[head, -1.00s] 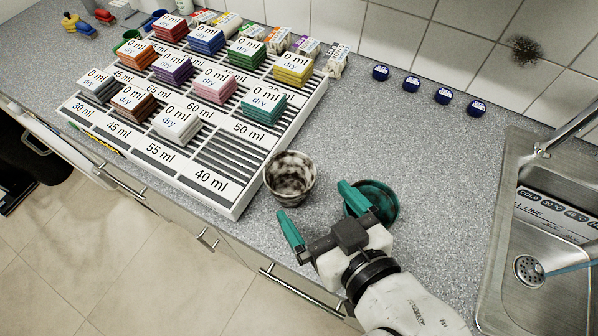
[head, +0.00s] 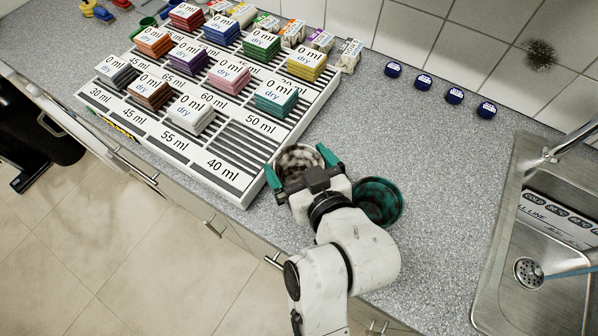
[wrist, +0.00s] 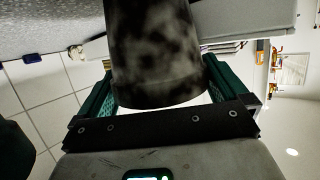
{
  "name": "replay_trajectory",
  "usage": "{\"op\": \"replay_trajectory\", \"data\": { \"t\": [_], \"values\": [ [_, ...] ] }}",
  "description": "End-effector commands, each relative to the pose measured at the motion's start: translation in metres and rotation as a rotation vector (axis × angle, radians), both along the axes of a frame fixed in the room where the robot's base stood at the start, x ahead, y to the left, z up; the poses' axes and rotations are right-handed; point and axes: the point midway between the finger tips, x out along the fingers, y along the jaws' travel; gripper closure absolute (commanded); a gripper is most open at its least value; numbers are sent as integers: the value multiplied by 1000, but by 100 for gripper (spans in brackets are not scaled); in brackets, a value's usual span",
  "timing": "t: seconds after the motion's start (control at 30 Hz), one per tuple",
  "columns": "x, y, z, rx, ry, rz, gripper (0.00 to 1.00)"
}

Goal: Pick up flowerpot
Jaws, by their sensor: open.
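A mottled black-and-white flowerpot (head: 300,155) stands upright on the grey counter, right of the striped rack's front corner. My gripper (head: 299,166) is open, with one teal finger on each side of this pot. In the wrist view the pot (wrist: 158,50) fills the space between the fingers; contact with them cannot be told. My palm hides part of the pot in the head view. A second pot, dark green and mottled (head: 378,201), stands just right of my gripper.
The white striped rack (head: 230,188) with labelled stacks of coloured cloths lies to the left. Several blue caps (head: 454,96) lie along the tiled wall. A steel sink (head: 510,235) with a tap is at the right. The counter between is clear.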

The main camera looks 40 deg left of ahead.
Motion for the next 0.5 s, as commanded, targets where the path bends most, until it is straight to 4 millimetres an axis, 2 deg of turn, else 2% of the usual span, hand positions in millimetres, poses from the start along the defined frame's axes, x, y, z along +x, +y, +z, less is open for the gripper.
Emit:
{"op": "replay_trajectory", "data": {
  "t": [0.13,0.5],
  "values": [
    [0,0,0,0,0,0,0],
    [0,0,0,0,1,0,35]
  ]
}}
